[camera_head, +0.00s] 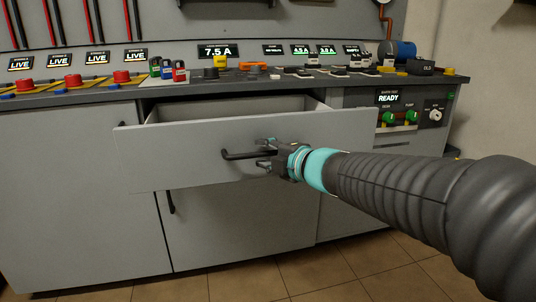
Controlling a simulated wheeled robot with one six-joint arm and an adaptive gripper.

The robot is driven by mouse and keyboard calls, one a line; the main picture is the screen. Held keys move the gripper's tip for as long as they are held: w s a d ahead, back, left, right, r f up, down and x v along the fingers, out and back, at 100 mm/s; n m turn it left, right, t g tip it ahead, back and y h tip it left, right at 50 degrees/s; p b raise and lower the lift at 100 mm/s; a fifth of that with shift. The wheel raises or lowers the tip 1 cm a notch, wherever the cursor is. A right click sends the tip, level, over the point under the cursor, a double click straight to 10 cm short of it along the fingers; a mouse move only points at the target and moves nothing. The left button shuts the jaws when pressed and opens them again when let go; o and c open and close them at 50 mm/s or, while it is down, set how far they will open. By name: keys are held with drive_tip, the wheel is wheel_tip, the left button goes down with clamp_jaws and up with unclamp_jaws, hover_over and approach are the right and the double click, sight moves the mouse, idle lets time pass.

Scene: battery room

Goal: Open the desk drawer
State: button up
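The desk drawer (190,155) is grey and stands pulled out from under the worktop, so its inside (230,108) shows from above. Its dark bar handle (236,155) is on the middle of the front panel. My gripper (264,153) is at the right end of this handle, with one finger above and one below the bar's level. The fingers look spread apart. I cannot tell whether they touch the handle. My arm comes in from the right and hides part of the cabinet front.
Red buttons (73,80), small batteries (180,71) and other parts stand on the worktop (110,92). A panel reading READY (388,98) with green knobs is right of the drawer. A cupboard door with a handle (171,202) is below. The tiled floor (330,270) in front is clear.

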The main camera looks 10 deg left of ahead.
drive_tip(key=v, duration=1.2)
